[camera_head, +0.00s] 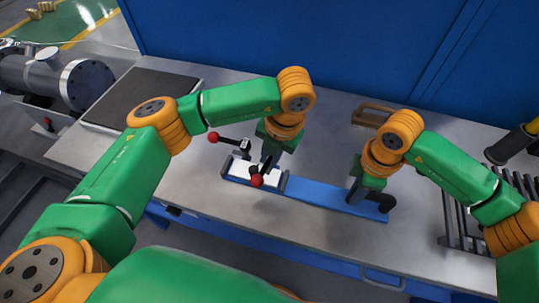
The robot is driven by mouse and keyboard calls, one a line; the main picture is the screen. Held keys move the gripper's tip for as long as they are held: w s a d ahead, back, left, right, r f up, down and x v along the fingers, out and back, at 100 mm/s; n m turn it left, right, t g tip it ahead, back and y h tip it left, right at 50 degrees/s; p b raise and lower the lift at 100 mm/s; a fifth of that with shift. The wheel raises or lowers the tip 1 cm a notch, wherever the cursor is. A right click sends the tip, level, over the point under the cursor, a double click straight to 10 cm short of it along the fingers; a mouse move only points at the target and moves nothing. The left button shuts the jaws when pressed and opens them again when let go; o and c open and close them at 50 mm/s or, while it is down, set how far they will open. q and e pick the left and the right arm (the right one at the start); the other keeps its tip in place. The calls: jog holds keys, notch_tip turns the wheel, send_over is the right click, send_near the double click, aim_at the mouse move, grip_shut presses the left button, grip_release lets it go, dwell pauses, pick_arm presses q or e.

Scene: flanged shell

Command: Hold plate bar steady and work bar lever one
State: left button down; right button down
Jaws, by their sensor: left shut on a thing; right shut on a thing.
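The plate bar (318,195) is a long blue bar lying on the steel bench, with a white block (240,169) at its left end. Two dark levers with red knobs rise there. One knob (213,137) points out to the left, the other (257,181) toward the front. I cannot tell which is lever one. My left gripper (267,164) is shut on the front lever, just behind its red knob. My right gripper (356,192) is shut at the bar's right end, beside a black curved handle (383,202). Its fingers partly hide the grip.
A dark flat plate (138,98) lies on the bench at left. A brown handled object (372,115) sits behind my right gripper. A dark rack (462,225) stands at right. A blue wall (300,35) closes the back. The bench front is clear.

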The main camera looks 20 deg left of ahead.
pick_arm(q)
jog(key=c, duration=0.8)
grip_release()
jog(key=shift+c, duration=0.2)
notch_tip(320, 180, up, 12)
jog(key=d, duration=0.2)
jog(key=shift+s+d, duration=0.2)
jog(key=shift+f, duration=0.1)
pick_arm(e)
jog(key=c, duration=0.5)
grip_release()
jog(key=shift+c, duration=0.2)
